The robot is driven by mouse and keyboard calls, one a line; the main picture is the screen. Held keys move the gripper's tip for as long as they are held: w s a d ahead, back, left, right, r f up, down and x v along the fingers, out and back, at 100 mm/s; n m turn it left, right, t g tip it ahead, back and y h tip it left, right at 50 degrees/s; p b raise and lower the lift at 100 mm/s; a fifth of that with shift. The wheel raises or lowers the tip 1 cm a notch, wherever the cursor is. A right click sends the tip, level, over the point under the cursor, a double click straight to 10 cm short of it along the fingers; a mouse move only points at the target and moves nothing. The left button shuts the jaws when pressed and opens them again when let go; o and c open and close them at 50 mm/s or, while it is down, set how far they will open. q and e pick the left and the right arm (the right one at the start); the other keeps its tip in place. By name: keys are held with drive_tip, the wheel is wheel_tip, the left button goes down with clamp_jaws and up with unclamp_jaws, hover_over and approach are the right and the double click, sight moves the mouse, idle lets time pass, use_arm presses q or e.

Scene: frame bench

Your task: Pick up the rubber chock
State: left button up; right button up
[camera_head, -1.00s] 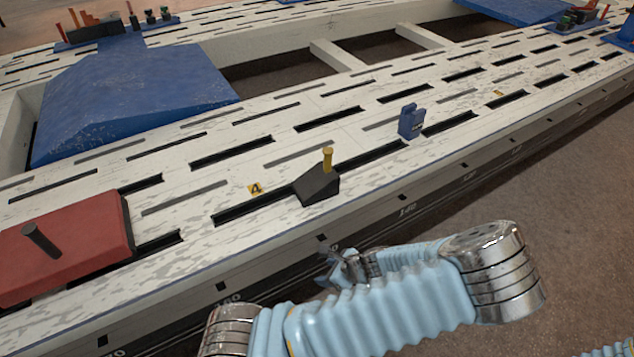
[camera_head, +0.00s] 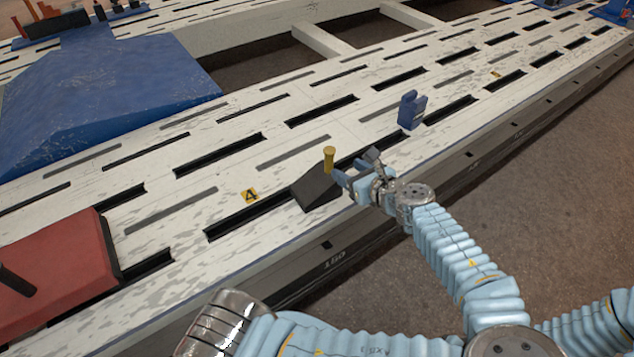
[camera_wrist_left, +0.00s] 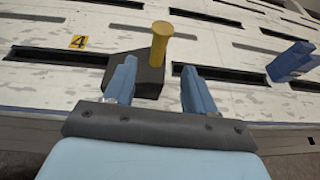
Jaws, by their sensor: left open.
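The rubber chock is a dark wedge (camera_head: 314,190) with an upright yellow peg handle (camera_head: 329,160). It rests on the white slotted bench near its front edge. My left gripper (camera_head: 356,166) is open, just to the right of the handle in the head view. In the left wrist view, the chock (camera_wrist_left: 150,82) lies ahead of the open fingers (camera_wrist_left: 158,72), and its yellow handle (camera_wrist_left: 160,43) rises in line with the gap between them. The fingers hide part of the chock's sides. No contact can be made out. My right gripper is not in view.
A blue clamp-like block (camera_head: 411,110) stands on the bench to the right. A red block (camera_head: 60,265) with a dark peg lies at the left. A large blue wedge (camera_head: 110,95) lies behind. A yellow "4" tag (camera_head: 250,196) is left of the chock.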

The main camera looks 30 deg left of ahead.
sight(332, 162)
use_arm(q)
drive_tip(key=x, duration=0.9)
drive_tip(key=shift+a+f+b, duration=0.25)
drive_tip(key=shift+a+b, duration=0.05)
clamp_jaws()
idle(1.0)
